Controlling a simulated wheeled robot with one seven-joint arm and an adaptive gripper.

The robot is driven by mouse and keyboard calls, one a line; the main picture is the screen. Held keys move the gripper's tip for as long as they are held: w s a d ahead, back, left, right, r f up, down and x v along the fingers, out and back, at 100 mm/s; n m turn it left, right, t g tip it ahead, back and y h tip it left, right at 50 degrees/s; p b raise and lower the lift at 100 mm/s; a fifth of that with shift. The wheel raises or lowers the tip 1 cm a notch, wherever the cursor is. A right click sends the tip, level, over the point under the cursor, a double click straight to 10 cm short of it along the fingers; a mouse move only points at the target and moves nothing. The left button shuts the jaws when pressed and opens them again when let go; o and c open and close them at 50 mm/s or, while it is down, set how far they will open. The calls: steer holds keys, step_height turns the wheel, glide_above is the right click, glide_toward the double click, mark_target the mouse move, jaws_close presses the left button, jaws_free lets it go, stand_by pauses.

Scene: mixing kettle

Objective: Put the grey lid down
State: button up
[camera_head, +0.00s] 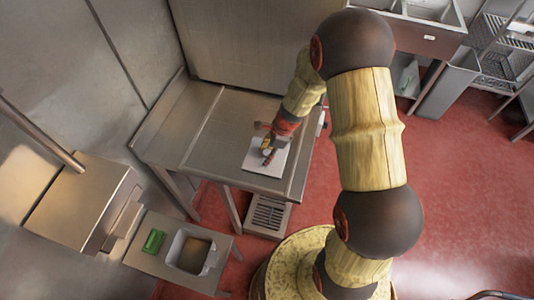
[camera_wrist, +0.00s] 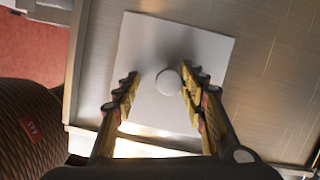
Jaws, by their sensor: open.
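The grey lid is a flat, pale square plate with a round knob. It lies on the steel table in the head view (camera_head: 277,166) and fills the middle of the wrist view (camera_wrist: 142,38). My gripper (camera_head: 268,151) is over the lid, pointing down. In the wrist view my gripper (camera_wrist: 162,80) is open, with one finger on each side of the knob (camera_wrist: 168,82). The knob appears nearer the right finger; I cannot tell whether they touch. The lid's lower part is partly hidden by my fingers.
The steel table (camera_head: 225,125) has bare room left of the lid, and its front edge is close to the lid. A low side table holds a grey container (camera_head: 183,254) and a green object (camera_head: 153,241). A sink unit (camera_head: 415,32) stands at the back right.

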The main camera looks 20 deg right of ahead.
steer(key=s+d+r+n+t+p, duration=0.1)
steer(key=s+r+n, duration=0.15)
steer(key=r, duration=0.85)
steer(key=s+r+n+p, duration=0.1)
steer(key=r+n, duration=0.2)
steer(key=r, duration=0.8)
steer(key=s+a+r+n+t+h, duration=0.1)
steer(key=s+r+n+t+h, duration=0.2)
steer(key=s+r+n, duration=1.3)
steer(key=shift+s+a+r+n, duration=0.4)
steer(key=shift+s+r, duration=0.1)
steer(key=shift+s, duration=0.3)
step_height(320, 180, down, 11)
steer(key=b, duration=1)
steer(key=shift+r, duration=0.35)
